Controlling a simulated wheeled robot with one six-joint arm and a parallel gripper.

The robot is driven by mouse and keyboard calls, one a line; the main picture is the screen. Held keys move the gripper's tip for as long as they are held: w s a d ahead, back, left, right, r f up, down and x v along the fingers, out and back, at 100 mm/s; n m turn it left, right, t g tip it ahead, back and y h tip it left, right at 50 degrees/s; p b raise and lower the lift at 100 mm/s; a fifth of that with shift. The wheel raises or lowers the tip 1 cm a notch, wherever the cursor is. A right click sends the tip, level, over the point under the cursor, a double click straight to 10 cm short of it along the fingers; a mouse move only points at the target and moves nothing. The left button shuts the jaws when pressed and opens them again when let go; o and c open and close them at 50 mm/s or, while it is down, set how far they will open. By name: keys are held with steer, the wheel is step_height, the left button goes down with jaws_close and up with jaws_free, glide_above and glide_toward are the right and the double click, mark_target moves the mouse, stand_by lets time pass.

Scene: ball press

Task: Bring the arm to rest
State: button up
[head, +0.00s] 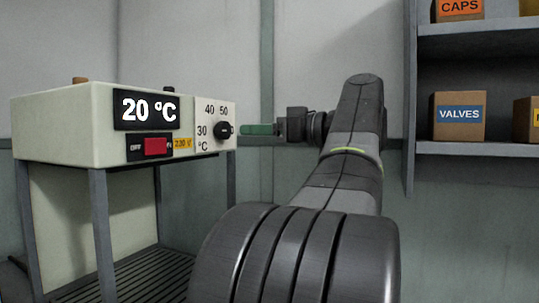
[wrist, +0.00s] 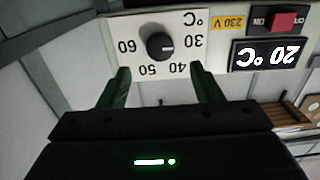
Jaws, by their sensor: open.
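My gripper (head: 243,129) is at the right end of the control box, with its green fingers pointing left toward the dial. In the wrist view my gripper (wrist: 160,88) is open, its two green fingers apart with nothing between them. The black dial knob (head: 222,129) is on the white scale plate. It also shows in the wrist view (wrist: 159,46), beyond the fingertips and clear of them. My arm reaches forward from the bottom middle of the head view.
The cream control box (head: 60,130) stands on grey legs, with a display (head: 147,109) reading 20 °C and a red switch (head: 155,146). At right, a grey shelf (head: 480,149) holds boxes, one a VALVES box (head: 459,116).

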mark_target(227, 130)
steer(key=b+x, duration=0.1)
steer(key=x, duration=0.5)
steer(key=shift+s, duration=0.1)
steer(key=shift+w+a, duration=0.25)
steer(key=shift+a, duration=0.35)
steer(key=shift+a+r, duration=0.1)
steer(key=shift+a, duration=0.05)
